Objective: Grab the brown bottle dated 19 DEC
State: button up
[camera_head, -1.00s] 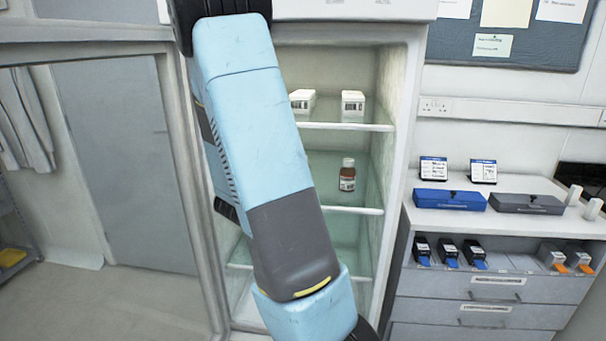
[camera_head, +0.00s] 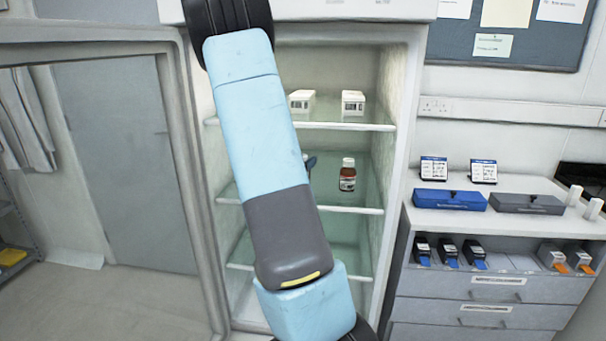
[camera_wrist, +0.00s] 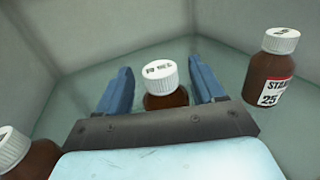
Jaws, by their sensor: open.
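In the wrist view my gripper (camera_wrist: 160,67) is open, its two blue fingers on either side of a brown bottle (camera_wrist: 165,98) with a white cap. The cap carries dark print that I cannot read for certain; the gripper's body hides the bottle's lower part. A second brown bottle (camera_wrist: 270,78) stands to the right, outside the fingers, its label showing "25". A third bottle (camera_wrist: 30,160) is cut off at lower left. In the head view one brown bottle (camera_head: 347,180) shows on the middle shelf, and my arm hides the others.
The open cabinet has glass shelves (camera_head: 350,209) and close side walls. White boxes (camera_head: 353,102) stand on the shelf above. A counter (camera_head: 520,218) with a blue case (camera_head: 450,199) and a grey case (camera_head: 527,204) is to the right, outside the cabinet.

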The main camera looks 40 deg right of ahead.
jog(key=x, duration=0.2)
jog(key=shift+d, duration=0.35)
jog(key=shift+a, duration=0.1)
jog(key=c, duration=1.2)
